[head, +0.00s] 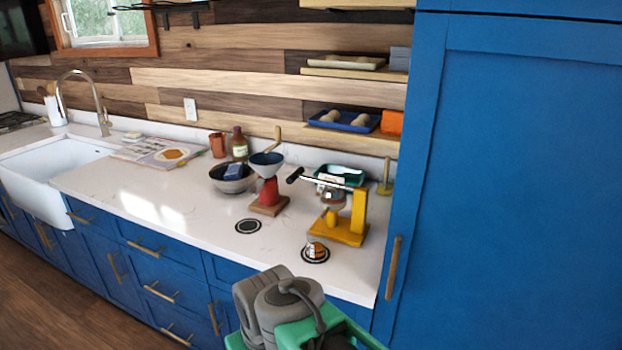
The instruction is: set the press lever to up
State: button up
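The press (358,214) stands on the counter near its right end, with a yellow post and a yellow base. Its silver lever (338,181) reaches left from the top of the post, roughly level in the picture, and ends in a black grip (294,175). A metal part of the press hangs below the lever. Parts of my arm, grey and green, show at the bottom centre, in front of the counter and apart from the press. My gripper's fingers are not visible.
A red grinder (268,192) with a funnel stands left of the press. A bowl (232,180) and a brown bottle (239,144) are farther left. A small round object (316,249) sits before the press. A tall blue cabinet (510,190) bounds the right side. The counter's left-middle is clear.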

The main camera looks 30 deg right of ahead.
aim_at(332, 190)
jog(key=u, duration=0.4)
jog(key=i, duration=1)
jog(key=z, duration=0.1)
